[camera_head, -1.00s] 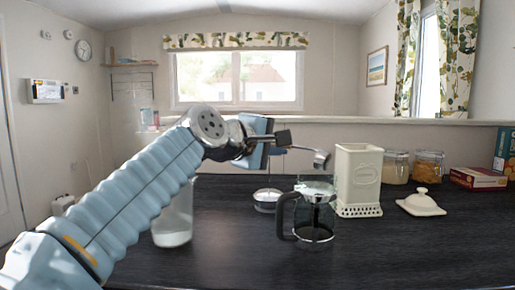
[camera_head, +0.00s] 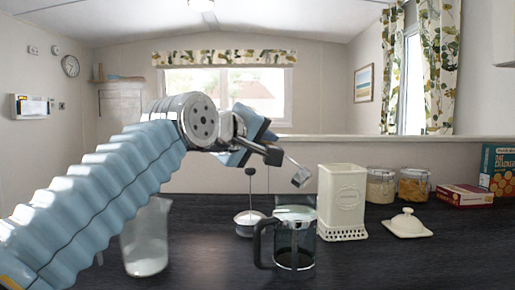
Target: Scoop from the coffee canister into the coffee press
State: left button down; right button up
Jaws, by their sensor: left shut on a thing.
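My left gripper (camera_head: 262,142) is shut on a scoop; its handle is mostly hidden between the fingers. The small metal scoop bowl (camera_head: 301,178) hangs down to the right, tilted, just above the open top of the coffee press. The coffee press (camera_head: 296,246) is a glass beaker with a dark handle on its left, standing on the dark counter. The coffee canister (camera_head: 342,203) is a cream, square tin to its right, with its top open. Its cream lid (camera_head: 407,226) lies on the counter further right. My right gripper is not in view.
The press's plunger and lid (camera_head: 249,219) stand left of the press. A clear jug (camera_head: 146,245) stands further left, close to my arm. Glass jars (camera_head: 414,187) and boxes (camera_head: 465,195) line the back right. The front right of the counter (camera_head: 420,265) is clear.

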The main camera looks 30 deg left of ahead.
pick_arm(q)
jog(key=d+r+m, duration=0.1)
jog(key=d+r+m+p, duration=0.1)
jog(key=d+r+m+y+p, duration=0.1)
jog(key=r+m, duration=0.1)
jog(key=shift+s+r+t, duration=0.1)
jog(key=shift+s+t, duration=0.1)
jog(key=shift+t, duration=0.2)
jog(key=d+r+m, duration=0.1)
jog(key=m, duration=0.1)
jog(key=d+r+m, duration=0.1)
jog(key=d, duration=0.1)
jog(key=shift+s+m+t+y, duration=0.15)
jog(key=shift+m+t+y, duration=0.15)
jog(key=shift+m+t, duration=0.1)
jog(key=shift+s+d+r+m, duration=0.1)
jog(key=shift+d+r+m, duration=0.7)
jog(key=shift+m, duration=0.4)
